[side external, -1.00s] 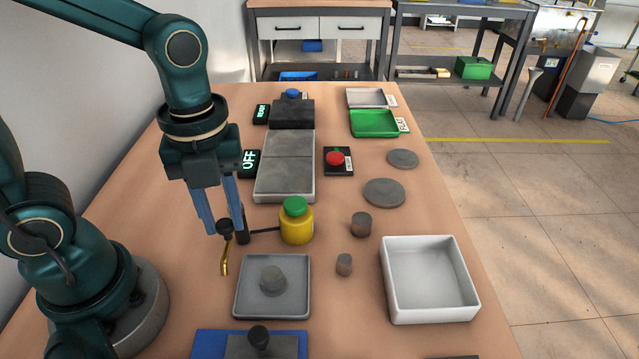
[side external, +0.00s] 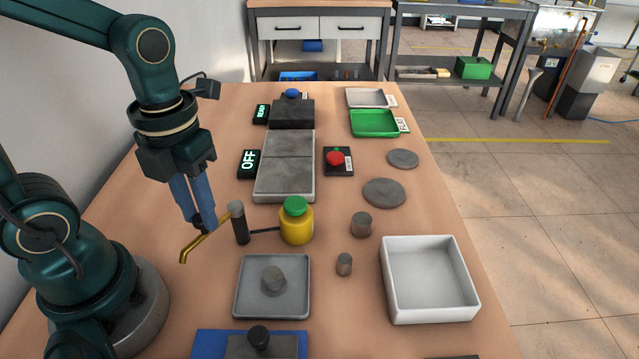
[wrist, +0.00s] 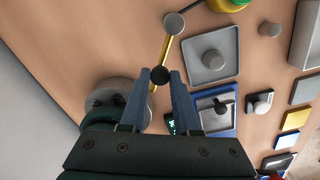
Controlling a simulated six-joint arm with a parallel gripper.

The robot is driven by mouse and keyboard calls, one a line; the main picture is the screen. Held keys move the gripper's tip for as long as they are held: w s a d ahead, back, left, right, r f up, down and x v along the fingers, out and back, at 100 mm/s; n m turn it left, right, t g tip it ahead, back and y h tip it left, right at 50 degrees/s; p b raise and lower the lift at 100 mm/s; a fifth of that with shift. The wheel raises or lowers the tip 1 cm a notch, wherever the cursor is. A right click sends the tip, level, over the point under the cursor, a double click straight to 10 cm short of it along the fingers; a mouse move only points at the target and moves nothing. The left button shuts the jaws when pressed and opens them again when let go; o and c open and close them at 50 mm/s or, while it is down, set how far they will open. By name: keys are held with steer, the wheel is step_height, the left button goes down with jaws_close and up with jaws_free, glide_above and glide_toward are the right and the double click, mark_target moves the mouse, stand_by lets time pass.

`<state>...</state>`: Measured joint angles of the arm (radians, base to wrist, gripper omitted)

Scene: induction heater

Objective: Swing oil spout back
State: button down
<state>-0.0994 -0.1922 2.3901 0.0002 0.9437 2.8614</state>
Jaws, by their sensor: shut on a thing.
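The oil spout (side external: 203,245) is a thin brass tube that runs from a dark upright post (side external: 239,225) with a grey cap out to the left, with its bent tip low over the bench. In the wrist view the spout (wrist: 167,46) carries a black knob (wrist: 160,75). My gripper (side external: 204,223) is shut on this knob, which sits between the fingertips in the wrist view (wrist: 160,77). A yellow oil bottle (side external: 296,227) with a green cap stands right of the post, joined to it by a dark pipe.
A grey tray (side external: 243,300) with a round grey piece on it lies in front of the post, clear of the spout. A white bin (side external: 470,290) stands at right. A heater block (side external: 272,185) with an OFF sign (side external: 248,163) lies behind.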

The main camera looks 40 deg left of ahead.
stand_by(0.4)
steer(key=c, duration=0.6)
jaws_free()
steer(key=shift+c, duration=0.2)
steer(key=shift+r, duration=2.6)
